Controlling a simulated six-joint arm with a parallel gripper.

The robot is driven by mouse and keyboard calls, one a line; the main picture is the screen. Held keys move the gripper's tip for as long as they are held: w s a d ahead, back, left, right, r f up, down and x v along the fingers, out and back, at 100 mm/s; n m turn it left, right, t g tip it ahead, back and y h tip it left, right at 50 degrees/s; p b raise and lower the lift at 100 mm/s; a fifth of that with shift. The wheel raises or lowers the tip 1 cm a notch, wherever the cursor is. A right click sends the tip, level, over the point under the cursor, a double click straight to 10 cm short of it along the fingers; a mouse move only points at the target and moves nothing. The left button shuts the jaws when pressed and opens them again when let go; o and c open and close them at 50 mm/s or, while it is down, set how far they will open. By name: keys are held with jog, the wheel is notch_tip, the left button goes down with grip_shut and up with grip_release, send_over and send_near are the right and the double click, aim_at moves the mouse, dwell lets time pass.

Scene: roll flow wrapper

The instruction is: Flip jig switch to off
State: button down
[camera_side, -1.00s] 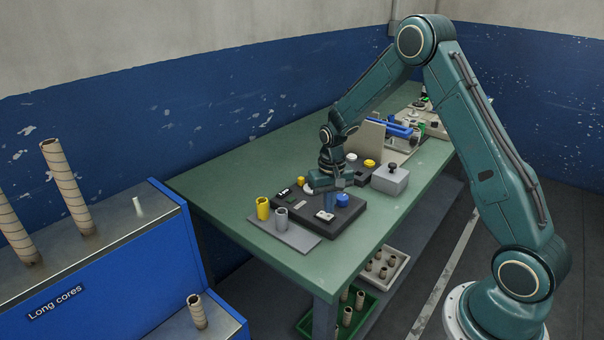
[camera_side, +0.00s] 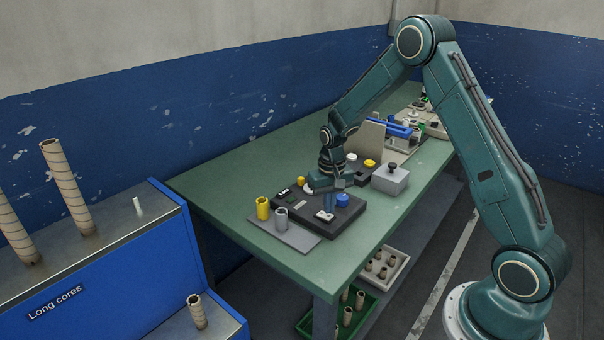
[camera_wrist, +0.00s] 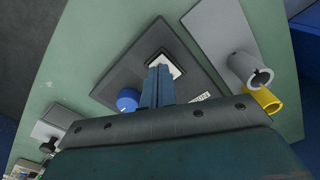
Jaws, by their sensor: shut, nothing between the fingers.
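The jig is a dark square panel (camera_side: 349,218) on the green bench. It carries a switch with a white plate (camera_side: 321,216), a blue knob (camera_side: 343,200) and a white label. My gripper (camera_side: 329,212) points down at the switch, with its fingers closed together and empty. In the wrist view, the blue fingers of my gripper (camera_wrist: 160,70) reach over the white switch plate (camera_wrist: 174,66), and the blue knob (camera_wrist: 128,100) is beside them. The fingers hide the switch lever, so I cannot tell its position or whether they touch it.
A grey box with a black knob (camera_side: 390,180) stands to the right. The bench's left part (camera_side: 225,180) is clear.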

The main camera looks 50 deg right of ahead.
jog(key=shift+f, duration=0.85)
dwell(0.8)
jog(key=shift+r, duration=3.5)
jog(key=shift+r, duration=0.1)
notch_tip(320, 180, up, 9)
jog(key=n+t, duration=0.1)
send_over(329, 216)
jog(key=s+a, duration=0.4)
jog(key=s+a+r+n+t, duration=0.2)
jog(key=s+a+r, duration=0.2)
jog(key=s+r, duration=0.25)
jog(key=s+a+r+n+t, duration=0.1)
jog(key=s+a+r, duration=0.1)
jog(key=s, duration=0.6)
jog(key=s+a+r+n+t, duration=0.1)
jog(key=s+a+r+n, duration=0.1)
jog(key=s, duration=0.6)
jog(key=shift+a+r+t, duration=0.3)
jog(key=shift+a+r, duration=0.1)
jog(key=shift+a, duration=0.1)
